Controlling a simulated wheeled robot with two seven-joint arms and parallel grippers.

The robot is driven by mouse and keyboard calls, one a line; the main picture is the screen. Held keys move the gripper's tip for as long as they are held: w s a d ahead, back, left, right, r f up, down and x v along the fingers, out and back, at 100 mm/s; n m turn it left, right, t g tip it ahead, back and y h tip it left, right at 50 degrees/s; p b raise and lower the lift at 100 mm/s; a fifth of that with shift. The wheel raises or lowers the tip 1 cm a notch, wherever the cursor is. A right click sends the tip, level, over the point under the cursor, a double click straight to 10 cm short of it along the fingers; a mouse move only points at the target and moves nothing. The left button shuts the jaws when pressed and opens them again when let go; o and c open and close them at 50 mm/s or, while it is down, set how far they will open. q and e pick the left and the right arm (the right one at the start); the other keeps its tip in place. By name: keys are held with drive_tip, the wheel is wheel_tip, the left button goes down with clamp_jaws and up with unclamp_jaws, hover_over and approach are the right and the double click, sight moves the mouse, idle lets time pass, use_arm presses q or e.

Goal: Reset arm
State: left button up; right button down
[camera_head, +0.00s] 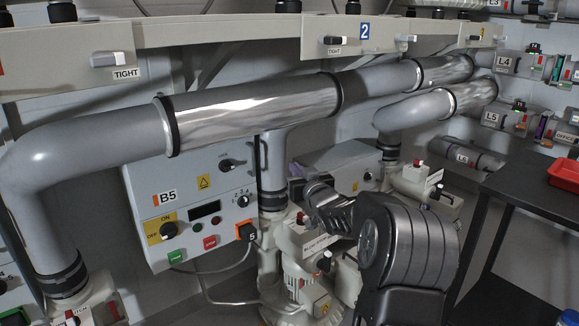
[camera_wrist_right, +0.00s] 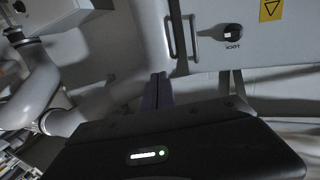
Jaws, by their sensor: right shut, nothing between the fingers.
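My right arm reaches in from the lower right in the head view. Its gripper (camera_head: 297,186) is shut and empty, in front of the vertical pipe below the big tube and right of the grey B5 control box (camera_head: 188,210). In the right wrist view the closed fingers (camera_wrist_right: 158,91) stick out beyond the dark gripper body, with a grey box (camera_wrist_right: 205,50) carrying a black knob behind them. Nothing is between the fingers. I cannot tell how near the fingertips are to the box behind. My left gripper is not in view.
Large grey tubes with shiny metal sleeves (camera_head: 250,110) run across above the arm. A blower machine (camera_head: 305,265) stands below the gripper. A dark table (camera_head: 530,185) with a red tray (camera_head: 565,173) is at the right. Labelled racks hold tubes at the upper right.

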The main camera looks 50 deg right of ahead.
idle(0.6)
drive_tip(key=a+f+g+y, duration=0.25)
drive_tip(key=a+f, duration=0.55)
drive_tip(key=f, duration=0.6)
drive_tip(key=a+f+g+y, duration=0.25)
drive_tip(key=a+f, duration=0.65)
drive_tip(key=f, duration=0.5)
drive_tip(key=s+a+f+g+y, duration=0.25)
drive_tip(key=s+a+f, duration=0.35)
drive_tip(key=a+f, duration=0.45)
drive_tip(key=s+a+f+g+y, duration=0.25)
drive_tip(key=s+a+f, duration=0.4)
drive_tip(key=a, duration=0.65)
drive_tip(key=s+a+f+n+g+y, duration=0.25)
drive_tip(key=s+a+f+g, duration=0.2)
drive_tip(key=s+a, duration=1)
use_arm(q)
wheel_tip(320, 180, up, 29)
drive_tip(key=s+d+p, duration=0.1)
drive_tip(key=p, duration=2.7)
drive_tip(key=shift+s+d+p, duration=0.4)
use_arm(e)
drive_tip(key=s+a+r, duration=0.1)
drive_tip(key=r, duration=1.3)
drive_tip(key=a+r+n, duration=0.1)
drive_tip(key=a+r, duration=0.1)
drive_tip(key=r, duration=1.1)
drive_tip(key=shift+s+r, duration=0.35)
drive_tip(key=shift+r, duration=0.05)
